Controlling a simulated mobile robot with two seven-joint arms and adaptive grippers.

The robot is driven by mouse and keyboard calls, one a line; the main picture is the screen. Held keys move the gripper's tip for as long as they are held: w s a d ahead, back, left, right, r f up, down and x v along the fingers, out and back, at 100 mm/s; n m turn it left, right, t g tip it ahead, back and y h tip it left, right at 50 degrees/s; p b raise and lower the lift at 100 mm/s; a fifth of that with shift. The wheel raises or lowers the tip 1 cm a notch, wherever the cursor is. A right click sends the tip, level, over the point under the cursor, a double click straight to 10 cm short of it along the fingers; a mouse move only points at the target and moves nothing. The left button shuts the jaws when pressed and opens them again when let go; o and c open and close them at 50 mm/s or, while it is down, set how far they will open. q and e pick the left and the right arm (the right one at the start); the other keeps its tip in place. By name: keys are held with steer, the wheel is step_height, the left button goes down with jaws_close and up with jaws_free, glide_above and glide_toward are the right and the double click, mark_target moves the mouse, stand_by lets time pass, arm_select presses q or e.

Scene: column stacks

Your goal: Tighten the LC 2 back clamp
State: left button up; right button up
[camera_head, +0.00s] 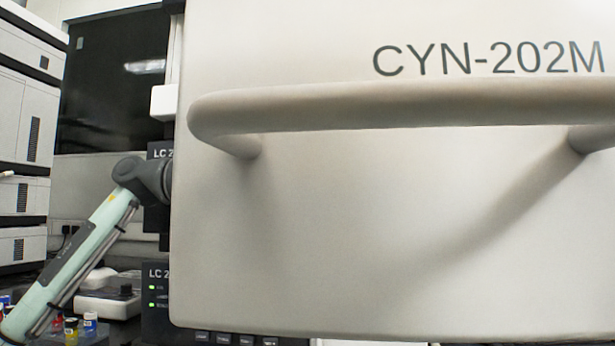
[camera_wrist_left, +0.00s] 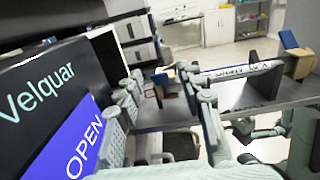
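Dark modules marked LC 2 (camera_head: 155,300) show at the left edge of a big cream panel in the head view. The back clamp is not visible; the panel hides what lies behind it. My left arm comes in from the left and its wrist end passes behind the panel's left edge, so its gripper is hidden there. In the left wrist view, the two ribbed grey-green fingers of my left gripper (camera_wrist_left: 162,92) stand apart, with no clamp seen between them. My right gripper is not recognisable in either view.
The cream panel (camera_head: 400,220) marked CYN-202M, with a thick handle (camera_head: 350,108), fills most of the head view. Small coloured-cap vials (camera_head: 80,326) stand at lower left. In the left wrist view, a dark Velquar panel with a blue OPEN area (camera_wrist_left: 75,145) is close at left.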

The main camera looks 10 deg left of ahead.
arm_select(q)
steer(key=a, duration=1.2)
steer(key=shift+f, duration=0.1)
